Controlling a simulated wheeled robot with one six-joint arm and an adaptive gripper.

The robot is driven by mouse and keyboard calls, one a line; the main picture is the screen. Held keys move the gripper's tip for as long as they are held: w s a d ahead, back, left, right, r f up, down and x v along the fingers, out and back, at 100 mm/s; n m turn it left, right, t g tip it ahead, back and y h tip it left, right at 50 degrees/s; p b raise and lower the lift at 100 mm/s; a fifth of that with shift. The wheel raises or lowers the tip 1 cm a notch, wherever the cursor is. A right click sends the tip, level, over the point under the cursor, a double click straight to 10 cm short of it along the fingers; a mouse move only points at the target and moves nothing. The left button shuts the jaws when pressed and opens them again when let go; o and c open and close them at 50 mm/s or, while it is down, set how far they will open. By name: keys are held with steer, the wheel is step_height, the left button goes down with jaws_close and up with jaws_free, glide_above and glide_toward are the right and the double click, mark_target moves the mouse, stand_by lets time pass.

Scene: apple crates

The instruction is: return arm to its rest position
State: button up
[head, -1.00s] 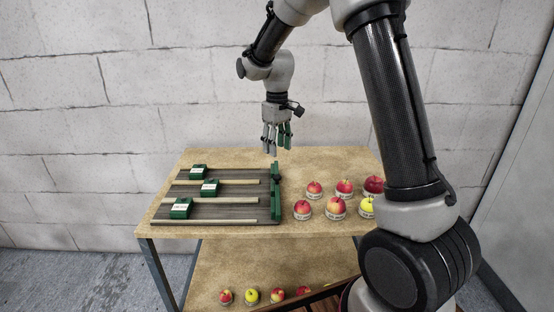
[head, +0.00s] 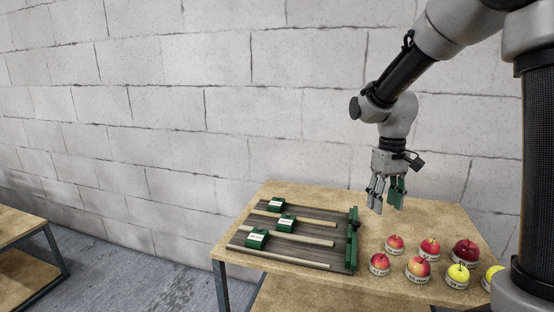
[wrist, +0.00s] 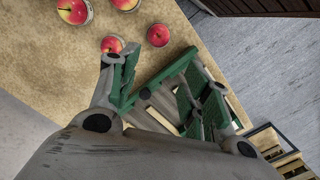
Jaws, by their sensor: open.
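My gripper (head: 386,196) hangs fingers down above the back of the wooden table (head: 300,195), open and empty. Its green-padded fingers also show apart in the wrist view (wrist: 160,98). Below and left of it lies a slatted board (head: 345,268) with pale strips, several green labelled blocks and a green bar along its right edge. The gripper is clear of the board and of the apples. My arm reaches in from the upper right, bent at the elbow.
Several apples on labelled stands, such as a dark red one (head: 465,250) and a yellow one (head: 457,274), fill the table's right side. A second table (head: 22,232) stands at the far left. A white block wall (head: 200,100) is behind.

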steer(key=s+d+r+m+t, duration=0.1)
steer(key=s+d+r, duration=0.1)
steer(key=s, duration=0.5)
steer(key=s+d+r+m+t, duration=0.1)
steer(key=s+d+r+t, duration=0.1)
steer(key=s+r, duration=0.2)
steer(key=s+d+r+m+t, duration=0.1)
steer(key=s+r, duration=0.3)
steer(key=s, duration=0.6)
steer(key=shift+s+d+t, duration=0.3)
steer(key=shift+d+t, duration=0.3)
steer(key=shift+d, duration=0.3)
